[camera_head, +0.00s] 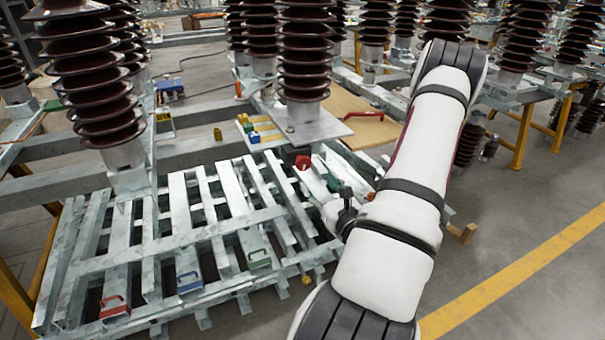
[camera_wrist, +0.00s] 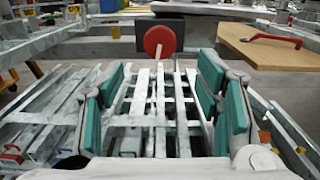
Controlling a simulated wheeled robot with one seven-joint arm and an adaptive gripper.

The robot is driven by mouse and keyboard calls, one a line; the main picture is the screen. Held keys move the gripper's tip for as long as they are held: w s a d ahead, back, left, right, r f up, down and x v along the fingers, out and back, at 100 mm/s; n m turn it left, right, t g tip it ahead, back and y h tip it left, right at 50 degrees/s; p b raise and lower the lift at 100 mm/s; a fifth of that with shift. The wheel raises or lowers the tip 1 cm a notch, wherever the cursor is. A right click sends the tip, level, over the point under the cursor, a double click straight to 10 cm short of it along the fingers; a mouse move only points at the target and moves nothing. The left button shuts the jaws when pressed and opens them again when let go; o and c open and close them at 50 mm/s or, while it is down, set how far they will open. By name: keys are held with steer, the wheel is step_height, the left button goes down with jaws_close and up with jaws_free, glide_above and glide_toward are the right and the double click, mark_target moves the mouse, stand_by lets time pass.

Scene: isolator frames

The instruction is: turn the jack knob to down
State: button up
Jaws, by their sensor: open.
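The jack knob is a round red disc (camera_wrist: 159,42) on a dark box, at the top middle of the wrist view. A small pale mark shows on its lower half. In the head view the red knob (camera_head: 302,162) sits at the edge of a dark block below a brown insulator stack. My gripper (camera_wrist: 162,105) is open, with teal pads on both sides of the wrist view and nothing between them. The knob appears beyond the fingertips, apart from them and roughly centred in the gap. In the head view my arm hides part of the gripper.
A galvanised slatted frame (camera_head: 190,235) lies below the gripper. Red (camera_head: 114,308), blue (camera_head: 189,283) and green (camera_head: 260,260) handles sit on its front. A wooden board with a red handle (camera_wrist: 272,38) stands at right. Brown insulator stacks (camera_head: 303,50) rise close by.

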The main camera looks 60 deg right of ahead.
mark_target(305, 166)
steer(key=b+x, duration=0.2)
steer(key=x, duration=0.7)
steer(key=shift+w+b, duration=0.15)
steer(key=shift+b, duration=0.25)
steer(key=c, duration=1.2)
